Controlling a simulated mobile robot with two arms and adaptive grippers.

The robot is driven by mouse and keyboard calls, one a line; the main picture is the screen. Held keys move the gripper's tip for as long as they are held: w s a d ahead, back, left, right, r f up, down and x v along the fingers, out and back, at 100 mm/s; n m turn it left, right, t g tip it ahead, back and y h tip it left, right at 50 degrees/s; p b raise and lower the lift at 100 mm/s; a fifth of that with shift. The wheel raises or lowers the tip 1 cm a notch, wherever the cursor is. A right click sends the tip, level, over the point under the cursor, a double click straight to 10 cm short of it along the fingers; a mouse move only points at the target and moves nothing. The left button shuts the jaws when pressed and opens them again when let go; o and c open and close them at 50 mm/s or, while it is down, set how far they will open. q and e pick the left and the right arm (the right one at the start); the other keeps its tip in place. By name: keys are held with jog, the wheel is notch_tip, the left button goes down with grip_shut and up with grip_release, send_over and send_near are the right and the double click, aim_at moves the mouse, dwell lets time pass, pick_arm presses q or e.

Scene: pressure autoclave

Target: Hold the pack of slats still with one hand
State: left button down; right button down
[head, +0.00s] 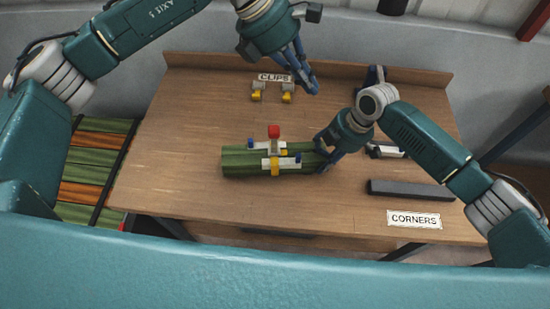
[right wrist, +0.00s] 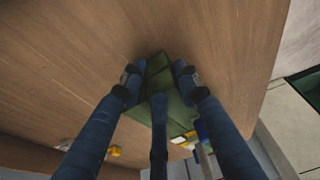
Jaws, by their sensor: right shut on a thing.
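The pack of green slats (head: 240,163) lies on the wooden table, its long side running left to right. A fixture with a red knob (head: 273,131), white bars and blue and yellow parts sits across it. My right gripper (head: 324,158) is shut on the right end of the pack. In the right wrist view, the fingers of my right gripper (right wrist: 158,78) lie on both sides of the green pack (right wrist: 160,68). My left gripper (head: 311,88) hangs above the back of the table, apart from the pack; its finger gap is not clear.
Two grey-and-yellow clips (head: 257,92) stand by the CLIPS label (head: 274,77), close to my left gripper. A dark bar (head: 410,190) lies at right, above the CORNERS label (head: 414,219). Green and orange slats (head: 85,190) fill a rack left of the table. The table's left side is clear.

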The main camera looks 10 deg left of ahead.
aim_at(277, 130)
pick_arm(q)
jog(key=s+a+f+m+y, duration=0.35)
jog(key=a+f+y, duration=0.35)
jog(key=a, duration=0.4)
notch_tip(277, 130, down, 8)
jog(key=shift+w+d+r+m, duration=0.15)
jog(key=shift+w+r+m, duration=0.05)
jog(key=shift+m, duration=0.25)
jog(key=shift+d, duration=0.15)
dwell(0.7)
jog(key=shift+w+d+f, duration=0.15)
jog(key=shift+w+d, duration=0.05)
jog(key=shift+d, duration=0.85)
jog(key=shift+w+d+f, duration=0.15)
jog(key=shift+d, duration=0.9)
jog(key=shift+s+a+r, duration=0.1)
jog(key=shift+a+r, duration=0.05)
jog(key=shift+a, duration=0.6)
jog(key=shift+s+a+r, duration=0.1)
jog(key=shift+s+a, duration=0.05)
jog(key=shift+a, duration=0.55)
jog(key=shift+s+a+r, duration=0.1)
jog(key=shift+a+r, duration=0.05)
jog(key=shift+a, duration=0.6)
dwell(0.3)
